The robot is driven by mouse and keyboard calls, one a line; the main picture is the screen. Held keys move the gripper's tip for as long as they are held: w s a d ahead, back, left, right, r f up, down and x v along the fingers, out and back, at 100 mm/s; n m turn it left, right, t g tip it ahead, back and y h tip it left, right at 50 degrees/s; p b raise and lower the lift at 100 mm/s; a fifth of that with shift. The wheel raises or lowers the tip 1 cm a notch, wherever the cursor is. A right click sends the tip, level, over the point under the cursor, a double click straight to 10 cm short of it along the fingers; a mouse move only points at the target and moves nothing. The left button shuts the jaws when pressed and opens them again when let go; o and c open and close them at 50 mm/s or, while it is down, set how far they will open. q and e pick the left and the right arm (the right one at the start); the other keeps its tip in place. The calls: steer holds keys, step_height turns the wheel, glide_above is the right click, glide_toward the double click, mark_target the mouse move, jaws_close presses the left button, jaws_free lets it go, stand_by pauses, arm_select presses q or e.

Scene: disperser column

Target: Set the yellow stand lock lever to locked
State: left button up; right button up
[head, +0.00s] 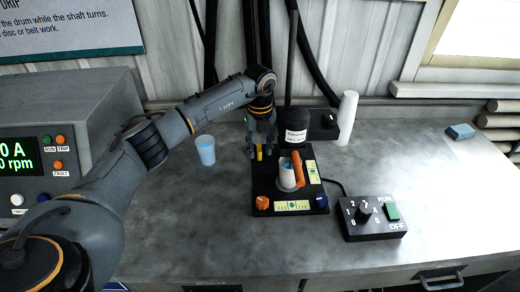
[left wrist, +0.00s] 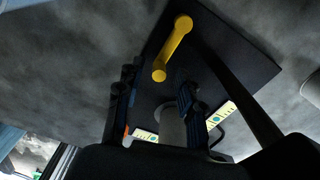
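The yellow stand lock lever (head: 259,152) shows at the back left of the black stand base, partly hidden by my left gripper. In the left wrist view the lever (left wrist: 174,46) is a short yellow bar with rounded ends, lying at a slant across the base. My left gripper (head: 262,150) points down at the lever; in the wrist view its two fingers (left wrist: 158,88) are apart with nothing held between them. The lever's near end lies just past the fingertips; whether they touch it I cannot tell. My right gripper is in neither view.
A speed control box (head: 373,228) stands to the right. A blue-filled cup (head: 206,152) stands to the left.

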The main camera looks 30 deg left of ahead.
arm_select(q)
step_height(320, 180, up, 11)
stand_by(0.3)
steer(key=shift+r, duration=0.1)
